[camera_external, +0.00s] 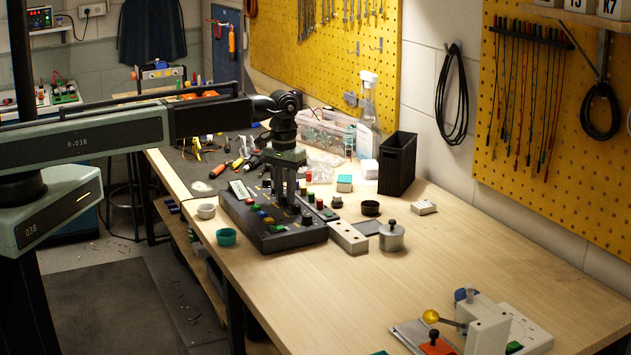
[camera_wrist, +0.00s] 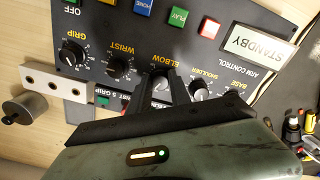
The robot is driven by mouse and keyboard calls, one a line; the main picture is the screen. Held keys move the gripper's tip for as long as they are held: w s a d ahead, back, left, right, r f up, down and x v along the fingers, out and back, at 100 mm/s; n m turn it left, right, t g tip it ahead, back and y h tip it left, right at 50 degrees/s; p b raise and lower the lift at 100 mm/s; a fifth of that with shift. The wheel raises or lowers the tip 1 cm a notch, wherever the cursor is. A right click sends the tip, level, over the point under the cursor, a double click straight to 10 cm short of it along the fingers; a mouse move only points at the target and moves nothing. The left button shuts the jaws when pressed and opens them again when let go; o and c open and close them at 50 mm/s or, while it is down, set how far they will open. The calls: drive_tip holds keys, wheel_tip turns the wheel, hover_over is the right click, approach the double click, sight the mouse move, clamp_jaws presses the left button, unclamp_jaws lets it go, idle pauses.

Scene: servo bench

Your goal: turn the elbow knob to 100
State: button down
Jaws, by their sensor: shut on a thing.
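The dark control box (camera_external: 272,243) sits on the wooden bench, and its panel (camera_wrist: 100,45) shows upside down in the wrist view. Its row of knobs is labelled GRIP, WRIST, ELBOW, SHOULDER and BASE. My gripper (camera_external: 287,200) points down over the box; in the wrist view, my gripper (camera_wrist: 163,78) is shut on the elbow knob (camera_wrist: 160,86), a finger on each side. The knob's scale is mostly covered, so its setting cannot be read. The wrist knob (camera_wrist: 118,66) and shoulder knob (camera_wrist: 198,90) stand close on either side. A display (camera_wrist: 257,44) reads STANDBY.
A pale block with holes (camera_external: 348,237) touches or nearly touches the box, with a metal weight (camera_external: 391,237) beside it. Coloured buttons (camera_wrist: 176,16) line the panel. A black bin (camera_external: 397,164) stands behind. The bench's front middle is clear.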

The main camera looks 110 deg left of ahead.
sight(285, 196)
drive_tip(key=shift+n, duration=1)
drive_tip(key=c, duration=1.2)
unclamp_jaws()
wheel_tip(285, 196, up, 8)
drive_tip(key=p, duration=0.8)
drive_tip(key=shift+f, duration=0.15)
